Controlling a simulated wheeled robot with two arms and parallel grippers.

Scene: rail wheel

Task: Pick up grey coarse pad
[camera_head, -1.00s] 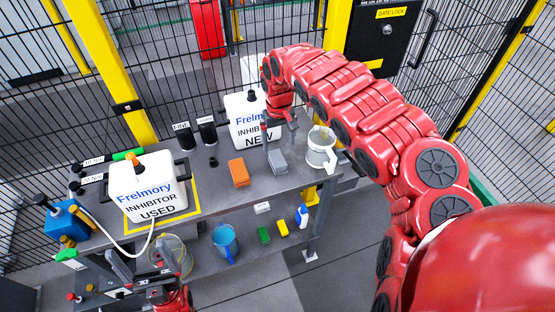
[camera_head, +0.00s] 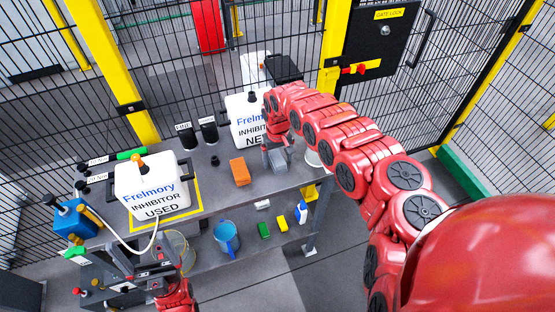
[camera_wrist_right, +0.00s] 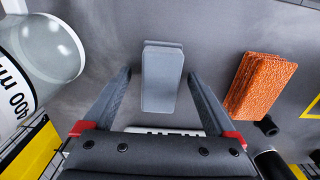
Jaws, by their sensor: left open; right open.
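The grey coarse pad (camera_wrist_right: 161,80) is a small grey block standing on the dark grey table top. In the right wrist view it lies ahead of my right gripper (camera_wrist_right: 164,92), between the lines of its two open fingers, with nothing gripped. In the head view the pad (camera_head: 279,160) is partly hidden by my right gripper (camera_head: 276,152), which hangs over it. I cannot tell whether the fingers touch it. My left gripper (camera_head: 140,272) is open and empty at the lower left, in front of the table.
An orange pad (camera_head: 239,171) stands left of the grey pad; it also shows in the wrist view (camera_wrist_right: 260,85). A clear beaker (camera_wrist_right: 42,50) stands on the other side. The white NEW jug (camera_head: 245,120) is behind. The USED jug (camera_head: 152,187) is at left. Sponges lie on the lower shelf.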

